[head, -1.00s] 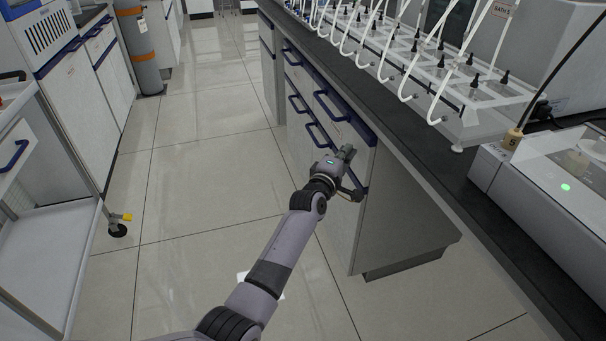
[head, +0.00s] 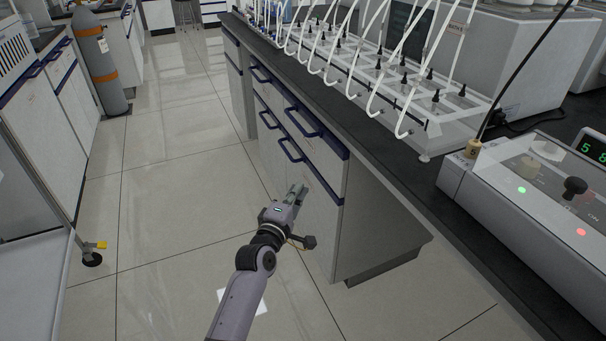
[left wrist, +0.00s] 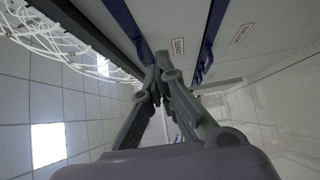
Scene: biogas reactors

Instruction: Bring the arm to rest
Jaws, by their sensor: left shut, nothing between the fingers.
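My left arm comes up from the bottom of the head view. Its gripper (head: 297,192) is in front of the drawer cabinet (head: 322,207) under the bench, below the bench top and above the floor. In the left wrist view the fingers (left wrist: 155,88) meet at their tips, with nothing between them. Behind them in that view are the cabinet's blue handles (left wrist: 207,40). My right gripper is in neither view.
The dark bench top (head: 395,165) carries a white rack with tubes (head: 385,95) and a control box with knobs (head: 535,185). A gas cylinder (head: 97,65) and a white cart (head: 35,265) stand at left. Tiled floor (head: 170,190) between is clear. A white sheet (head: 240,300) lies on the floor.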

